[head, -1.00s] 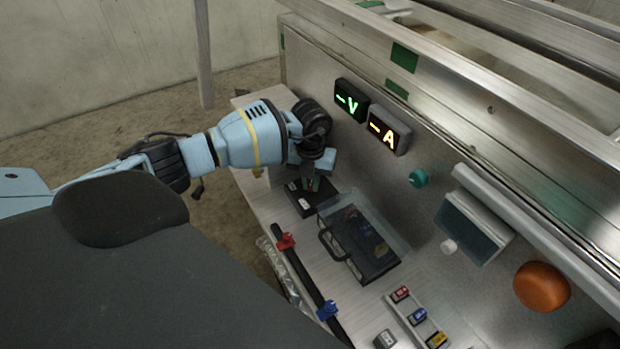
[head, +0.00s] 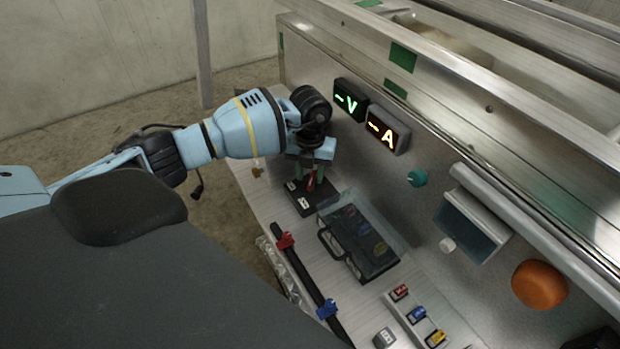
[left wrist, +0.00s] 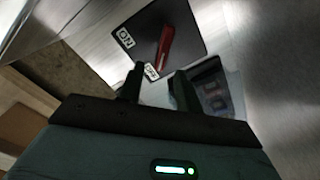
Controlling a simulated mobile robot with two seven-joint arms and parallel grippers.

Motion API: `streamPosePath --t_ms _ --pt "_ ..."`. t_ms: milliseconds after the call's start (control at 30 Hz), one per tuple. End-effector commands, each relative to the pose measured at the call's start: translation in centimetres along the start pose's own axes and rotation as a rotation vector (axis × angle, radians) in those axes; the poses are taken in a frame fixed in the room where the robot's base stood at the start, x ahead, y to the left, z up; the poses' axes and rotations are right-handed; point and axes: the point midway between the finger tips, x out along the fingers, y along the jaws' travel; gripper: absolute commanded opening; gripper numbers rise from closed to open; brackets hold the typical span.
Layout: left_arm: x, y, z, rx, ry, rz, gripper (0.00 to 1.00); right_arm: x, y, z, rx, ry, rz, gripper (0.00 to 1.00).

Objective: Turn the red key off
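The red key (head: 311,181) stands on a black plate (head: 318,203) on the bench. In the left wrist view the key (left wrist: 166,46) is a long red handle on the plate (left wrist: 187,22). Its near end lies close to one white label (left wrist: 151,72), too small to read surely. A second white label (left wrist: 124,37), reading ON upside down, lies to the left, apart from the key. My left gripper (left wrist: 158,84) is open and empty, its fingers apart just short of the key's near end. In the head view my left gripper (head: 309,168) is above the plate. My right gripper is not in view.
A black box with a clear lid (head: 360,245) stands close beside the plate. Lit V (head: 350,101) and A (head: 388,130) displays are on the metal wall behind. A black bar with red and blue clips (head: 305,280) runs along the bench front.

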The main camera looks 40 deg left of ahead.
Motion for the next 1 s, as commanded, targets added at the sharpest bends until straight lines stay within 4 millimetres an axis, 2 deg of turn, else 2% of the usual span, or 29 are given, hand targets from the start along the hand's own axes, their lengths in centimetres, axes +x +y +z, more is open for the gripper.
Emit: streamPosePath --t_ms 100,300,1000 --pt "-2.2 0.0 0.1 0.001 -0.005 -0.002 0.35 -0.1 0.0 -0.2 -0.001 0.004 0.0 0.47" --pt "-4.4 0.0 0.1 0.0 -0.003 -0.002 0.35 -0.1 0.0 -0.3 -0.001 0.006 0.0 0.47" --pt "-4.9 0.0 0.0 0.0 -0.001 -0.001 0.35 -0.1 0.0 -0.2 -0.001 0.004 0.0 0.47"
